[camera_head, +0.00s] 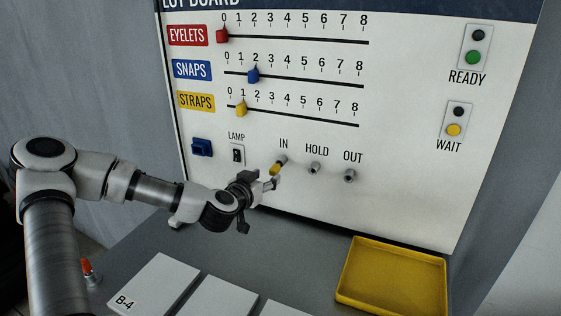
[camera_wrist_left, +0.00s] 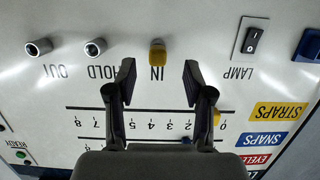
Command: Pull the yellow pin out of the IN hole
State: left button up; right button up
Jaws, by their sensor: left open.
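The yellow pin (camera_head: 275,169) sits in the IN hole (camera_head: 283,159) of the white board, its yellow end sticking out. In the left wrist view, which is upside down, the pin (camera_wrist_left: 157,54) shows end-on above the IN label. My left gripper (camera_head: 269,183) is at the board, close to the pin. It is open and empty, its two black fingers (camera_wrist_left: 159,70) apart, with the pin in line with the gap near the fingertips. I cannot tell whether a finger touches the pin. My right gripper is not in view.
The HOLD hole (camera_head: 314,167) and the OUT hole (camera_head: 349,175) are empty, to the right of IN. A lamp switch (camera_head: 237,154) and a blue block (camera_head: 202,147) are to the left. A yellow tray (camera_head: 393,284) and white plates (camera_head: 147,284) lie on the grey table.

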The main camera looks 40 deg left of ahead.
aim_at(273, 168)
pick_arm(q)
jog(key=shift+w+a+r, duration=0.1)
jog(key=shift+w, duration=0.05)
jog(key=shift+d+r+t+b, duration=0.3)
jog(key=shift+r+b, duration=0.1)
jog(key=shift+b, duration=0.1)
jog(key=shift+w+a+r, duration=0.1)
jog(key=shift+w, duration=0.1)
jog(key=x, duration=0.6)
jog(key=shift+w+f, duration=0.15)
jog(key=shift+f, duration=0.25)
jog(key=shift+s+r, duration=0.3)
jog(key=shift+s, duration=0.1)
jog(key=shift+s+r, duration=0.1)
jog(key=shift+s, duration=0.05)
jog(key=shift+c, duration=0.7)
grip_shut()
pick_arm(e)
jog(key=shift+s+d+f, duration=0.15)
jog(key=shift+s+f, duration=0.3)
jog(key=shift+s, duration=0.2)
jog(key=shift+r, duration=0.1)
